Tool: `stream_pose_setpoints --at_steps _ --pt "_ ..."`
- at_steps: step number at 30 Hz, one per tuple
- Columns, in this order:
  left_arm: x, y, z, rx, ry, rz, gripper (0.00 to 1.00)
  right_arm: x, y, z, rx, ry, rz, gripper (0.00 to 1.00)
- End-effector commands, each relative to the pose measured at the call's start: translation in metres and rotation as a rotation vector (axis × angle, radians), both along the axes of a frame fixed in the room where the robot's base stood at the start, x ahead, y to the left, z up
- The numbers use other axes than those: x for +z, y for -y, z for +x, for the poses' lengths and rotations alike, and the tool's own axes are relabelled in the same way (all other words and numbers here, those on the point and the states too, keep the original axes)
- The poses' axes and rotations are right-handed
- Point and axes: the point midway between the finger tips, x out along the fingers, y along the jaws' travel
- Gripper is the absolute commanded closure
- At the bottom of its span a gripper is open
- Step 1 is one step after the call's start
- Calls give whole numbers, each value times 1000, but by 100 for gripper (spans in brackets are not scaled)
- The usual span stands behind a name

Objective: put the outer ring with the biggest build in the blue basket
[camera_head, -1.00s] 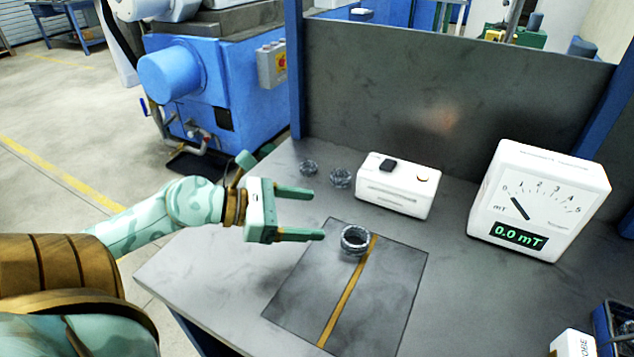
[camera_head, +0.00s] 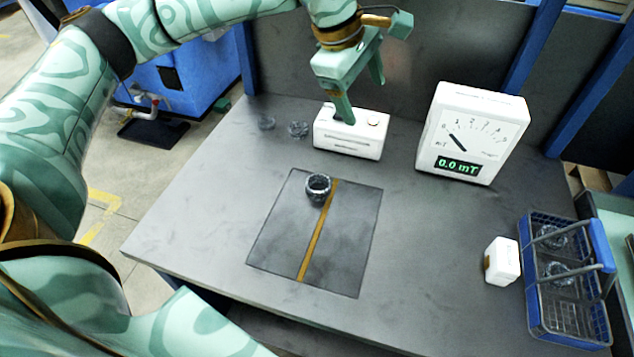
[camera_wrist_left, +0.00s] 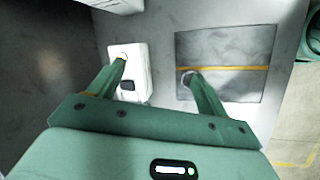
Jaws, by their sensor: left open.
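A dark metallic ring (camera_head: 318,187) lies on the dark mat (camera_head: 350,262), at the far end of its yellow stripe. The blue basket (camera_head: 535,318) stands at the right with rings inside. My left gripper (camera_head: 362,100) is open and empty, above the white box (camera_head: 345,142) at the back. In the left wrist view its fingers (camera_wrist_left: 157,70) are spread, one overlapping the white box and one overlapping the mat ring. My right gripper is out of view.
A white meter (camera_head: 478,135) reading 0.0 mT stands at the back right. A small white box (camera_head: 503,262) stands beside the basket. A grey panel (camera_head: 430,70) closes off the table's back. The table's front and right of the mat are clear.

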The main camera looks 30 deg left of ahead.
Motion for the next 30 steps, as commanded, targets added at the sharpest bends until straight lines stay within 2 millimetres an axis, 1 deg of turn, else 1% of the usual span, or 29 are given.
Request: stream_pose_setpoints --at_steps 1,2,3,4,6,8,11,18,21,24,30 --pt "-25 -20 -8 32 -90 86 23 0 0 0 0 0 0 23" --pt "-40 -30 -14 47 -148 131 23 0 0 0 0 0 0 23" --pt "-52 -40 -21 61 -205 174 23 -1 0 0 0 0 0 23" --pt "-55 -45 -26 70 -237 195 23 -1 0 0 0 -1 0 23" --pt "-55 -51 -32 76 -278 219 23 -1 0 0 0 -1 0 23" --pt "-57 -53 -38 70 -305 231 23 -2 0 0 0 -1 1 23" --pt "-70 -53 -41 54 -322 235 23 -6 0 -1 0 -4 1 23" --pt "-131 -53 -41 52 -323 234 23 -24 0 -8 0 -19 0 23" --pt "-151 -52 -41 53 -321 232 23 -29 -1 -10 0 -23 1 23" --pt "-162 -53 -41 53 -318 233 23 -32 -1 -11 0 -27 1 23" --pt "-174 -53 -41 53 -317 232 23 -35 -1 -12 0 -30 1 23"
